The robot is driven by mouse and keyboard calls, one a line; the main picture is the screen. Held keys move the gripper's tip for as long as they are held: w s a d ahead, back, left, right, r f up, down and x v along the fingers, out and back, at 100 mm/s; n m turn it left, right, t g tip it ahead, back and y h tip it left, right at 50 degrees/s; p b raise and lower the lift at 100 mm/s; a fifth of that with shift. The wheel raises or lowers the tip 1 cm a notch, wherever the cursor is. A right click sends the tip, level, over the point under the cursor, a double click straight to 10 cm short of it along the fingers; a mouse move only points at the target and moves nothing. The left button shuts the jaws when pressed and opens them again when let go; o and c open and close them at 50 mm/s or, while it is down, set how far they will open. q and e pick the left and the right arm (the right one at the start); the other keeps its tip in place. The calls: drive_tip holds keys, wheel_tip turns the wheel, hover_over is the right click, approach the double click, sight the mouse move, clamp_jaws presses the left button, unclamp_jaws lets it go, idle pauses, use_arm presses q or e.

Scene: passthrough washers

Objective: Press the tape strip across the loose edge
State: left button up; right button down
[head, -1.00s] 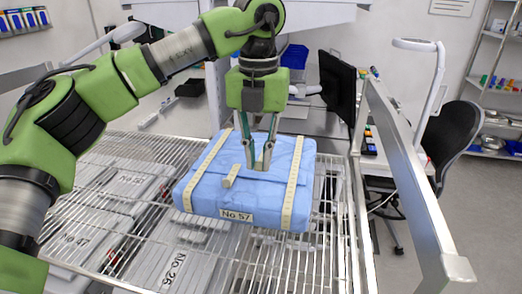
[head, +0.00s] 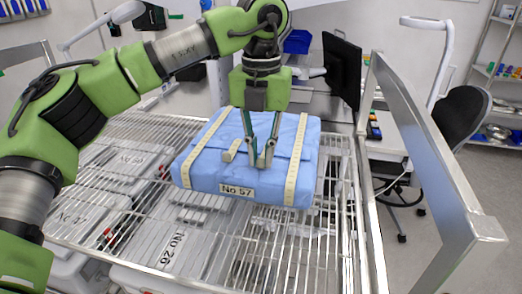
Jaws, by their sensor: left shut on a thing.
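A blue wrapped package (head: 212,172) marked "No 57" lies on the wire rack, with two long cream tape bands running over it. The loose edge (head: 288,155) of the wrap runs across its top as a flap line. A short cream tape piece (head: 231,151) lies on this top, left of my fingers. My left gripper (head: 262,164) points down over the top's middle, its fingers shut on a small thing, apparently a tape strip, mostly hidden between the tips. I cannot tell whether the tips touch the wrap. My right gripper is not in view.
The wire rack (head: 188,218) has grey numbered trays (head: 172,250) beneath its bars. A metal rail (head: 415,150) rises on the right. Behind stand a monitor (head: 341,75) and a blue bin (head: 297,41). Bare rack lies in front of the package.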

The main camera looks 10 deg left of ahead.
use_arm(q)
drive_tip(key=shift+s, duration=0.1)
drive_tip(key=shift+f, duration=0.3)
idle(1.6)
drive_tip(key=o, duration=0.8)
